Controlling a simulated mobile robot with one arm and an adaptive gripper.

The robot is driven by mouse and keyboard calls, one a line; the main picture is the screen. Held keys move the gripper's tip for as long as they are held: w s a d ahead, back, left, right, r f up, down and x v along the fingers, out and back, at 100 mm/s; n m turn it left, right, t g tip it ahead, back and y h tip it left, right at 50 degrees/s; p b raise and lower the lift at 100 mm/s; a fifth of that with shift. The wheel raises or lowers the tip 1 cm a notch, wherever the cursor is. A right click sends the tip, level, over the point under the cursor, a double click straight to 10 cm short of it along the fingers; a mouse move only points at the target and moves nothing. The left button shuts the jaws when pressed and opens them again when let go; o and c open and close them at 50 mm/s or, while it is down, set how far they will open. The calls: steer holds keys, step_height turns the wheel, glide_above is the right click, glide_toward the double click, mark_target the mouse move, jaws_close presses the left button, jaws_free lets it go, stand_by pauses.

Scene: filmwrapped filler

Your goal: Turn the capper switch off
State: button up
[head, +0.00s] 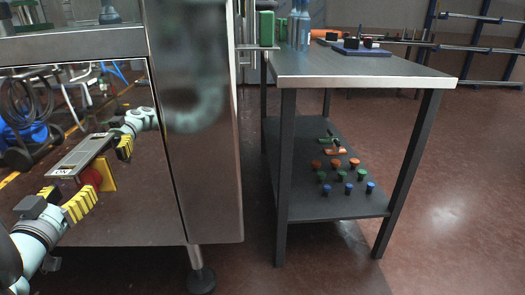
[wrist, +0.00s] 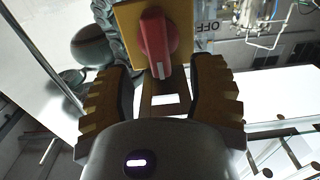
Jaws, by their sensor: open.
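The capper switch is a red knob (wrist: 155,35) on a yellow plate (wrist: 186,18); an OFF label (wrist: 210,27) shows upside down to its right in the wrist view. The knob's handle stands roughly upright in that picture. My gripper (wrist: 160,72) is open, with one finger on each side of the handle's lower end and a visible gap to both. I cannot tell how deep the handle sits between the fingertips. In the head view, my gripper (head: 80,202) is at the lower left, just short of the red knob (head: 91,178) and yellow plate (head: 107,173).
A shiny steel cabinet (head: 208,160) fills the left and mirrors my arm. A steel table (head: 350,70) stands right of it, with bottles (head: 300,28) on top and several coloured caps on its lower shelf (head: 310,205). Open floor (head: 450,170) lies at the right.

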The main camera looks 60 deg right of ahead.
mark_target(80, 184)
steer(key=x, duration=0.5)
steer(key=shift+d, duration=0.1)
jaws_close()
stand_by(0.4)
